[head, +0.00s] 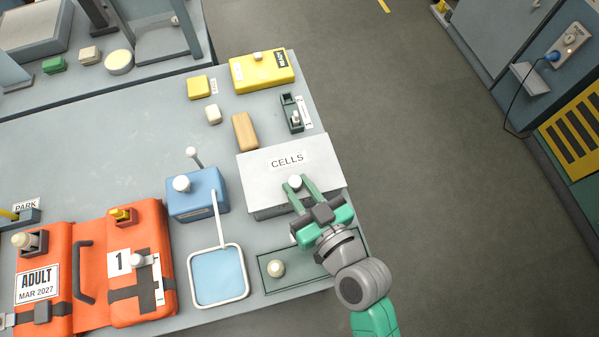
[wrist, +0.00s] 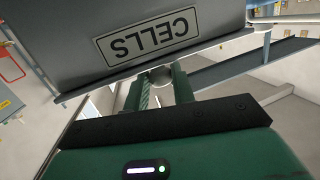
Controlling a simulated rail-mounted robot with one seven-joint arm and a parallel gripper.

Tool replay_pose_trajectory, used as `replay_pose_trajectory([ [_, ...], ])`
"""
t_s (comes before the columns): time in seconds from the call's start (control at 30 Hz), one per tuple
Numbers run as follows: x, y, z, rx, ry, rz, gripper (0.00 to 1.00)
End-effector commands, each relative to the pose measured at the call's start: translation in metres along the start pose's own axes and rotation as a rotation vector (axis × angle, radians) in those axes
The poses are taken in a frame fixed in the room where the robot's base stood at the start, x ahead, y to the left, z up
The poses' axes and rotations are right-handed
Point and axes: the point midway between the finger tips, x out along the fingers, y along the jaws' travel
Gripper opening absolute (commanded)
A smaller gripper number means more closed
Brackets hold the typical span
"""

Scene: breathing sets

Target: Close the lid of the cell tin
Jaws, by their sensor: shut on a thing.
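The cell tin is a grey box with a pale lid (head: 262,178) marked CELLS. It stands near the table's right edge in the head view. A small pale round knob (head: 295,181) sits at the lid's front edge. My gripper (head: 296,184) is shut on this knob, with one green finger on each side; the knob also shows between the fingers in the wrist view (wrist: 160,76). A darker front wall shows below the lid's front edge. I cannot tell whether the lid is fully down.
A blue box (head: 198,196) and a blue-floored tray (head: 218,277) stand left of the tin. A dark green tray (head: 300,284) with a round knob lies in front, partly under my arm. A wooden block (head: 244,132) is behind. Open floor lies to the right.

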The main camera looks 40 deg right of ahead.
Motion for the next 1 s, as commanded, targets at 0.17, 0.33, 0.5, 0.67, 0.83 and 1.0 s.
replay_pose_trajectory([
  [0.17, -0.0002, 0.0004, 0.0098, 0.002, -0.020, -0.002, 0.00],
  [0.33, -0.0002, 0.0005, 0.0092, 0.002, -0.019, -0.001, 0.46],
  [0.5, -0.0002, 0.0010, 0.0079, 0.001, -0.016, 0.000, 0.46],
  [0.67, -0.0002, 0.0011, 0.0069, 0.001, -0.014, 0.001, 0.46],
  [0.83, -0.0002, 0.0009, 0.0058, 0.000, -0.012, 0.001, 0.46],
  [1.0, -0.0001, 0.0006, 0.0049, 0.000, -0.010, 0.000, 0.46],
])
